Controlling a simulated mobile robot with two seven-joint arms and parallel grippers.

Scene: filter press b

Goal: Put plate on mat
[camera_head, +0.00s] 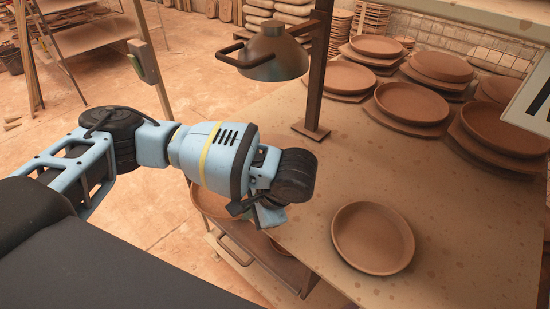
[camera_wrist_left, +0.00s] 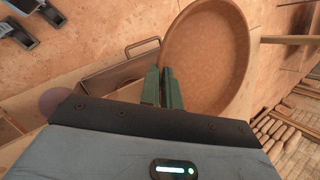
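My left gripper (camera_head: 266,214) hangs at the left edge of the workbench in the head view, its fingers mostly hidden by the wrist. In the left wrist view its two fingers (camera_wrist_left: 162,88) are close together at the rim of a round brown plate (camera_wrist_left: 207,50) and appear shut on it. That plate also shows partly behind my wrist in the head view (camera_head: 210,203). Another brown clay plate (camera_head: 373,238) lies flat on the workbench, right of my gripper and apart from it. I cannot make out a mat for certain. My right gripper is not in view.
Several stacked plates (camera_head: 412,102) stand on boards at the back of the workbench (camera_head: 440,225). A dark lamp (camera_head: 272,55) on a post (camera_head: 318,70) rises at its back left. A handled metal piece (camera_wrist_left: 142,47) is near my gripper. The bench around the lone plate is clear.

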